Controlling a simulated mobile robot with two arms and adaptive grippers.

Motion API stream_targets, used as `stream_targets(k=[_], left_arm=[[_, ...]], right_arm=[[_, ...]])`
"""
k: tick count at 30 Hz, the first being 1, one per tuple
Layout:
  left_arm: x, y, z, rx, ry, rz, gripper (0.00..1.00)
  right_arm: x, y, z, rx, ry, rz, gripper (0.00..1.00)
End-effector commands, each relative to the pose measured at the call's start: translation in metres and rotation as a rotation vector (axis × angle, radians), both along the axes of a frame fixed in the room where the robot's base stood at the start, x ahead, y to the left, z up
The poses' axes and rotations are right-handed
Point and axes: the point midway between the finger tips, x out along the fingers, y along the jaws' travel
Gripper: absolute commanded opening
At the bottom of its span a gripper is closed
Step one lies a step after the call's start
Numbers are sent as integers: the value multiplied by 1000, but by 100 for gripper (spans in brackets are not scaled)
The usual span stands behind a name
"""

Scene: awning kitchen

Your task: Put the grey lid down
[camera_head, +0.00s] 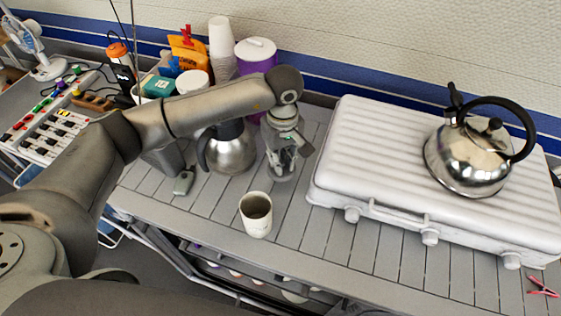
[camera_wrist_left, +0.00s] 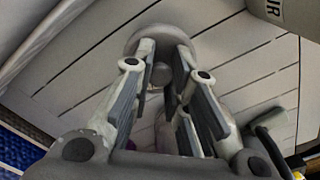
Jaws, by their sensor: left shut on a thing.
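The grey lid (camera_wrist_left: 147,36) is a round disc with a small knob, seen in the left wrist view between and beyond my fingers. My left gripper (camera_wrist_left: 165,85) is shut on the lid by its knob. In the head view my left gripper (camera_head: 284,158) points down over the slatted counter, between the steel jug and the white ribbed case. Little of the lid shows there, and I cannot tell whether it touches the counter. My right gripper is not in view.
A steel jug (camera_head: 230,152) stands left of the gripper. An empty beige cup (camera_head: 256,218) stands in front. A white ribbed case (camera_head: 380,150) with a steel kettle (camera_head: 468,160) is at right. A small grey object (camera_head: 184,183) lies left. The slatted counter (camera_head: 320,235) is clear at front.

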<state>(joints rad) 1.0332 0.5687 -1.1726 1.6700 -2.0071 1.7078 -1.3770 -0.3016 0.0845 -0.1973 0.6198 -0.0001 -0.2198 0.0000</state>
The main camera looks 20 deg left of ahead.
Motion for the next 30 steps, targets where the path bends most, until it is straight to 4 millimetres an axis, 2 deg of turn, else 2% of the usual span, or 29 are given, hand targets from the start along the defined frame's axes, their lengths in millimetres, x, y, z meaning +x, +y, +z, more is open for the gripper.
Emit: stream_targets(k=[10,15,27,28,30], left_arm=[[15,7,-22,0,3,0,0],[13,7,-46,-1,4,0,0],[14,7,-54,-1,0,-1,0],[14,7,-54,-1,0,-1,17],[14,7,-53,-1,0,-1,26]], right_arm=[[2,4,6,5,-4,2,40],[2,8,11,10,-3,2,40],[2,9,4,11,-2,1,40],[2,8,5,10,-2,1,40],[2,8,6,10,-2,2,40]])
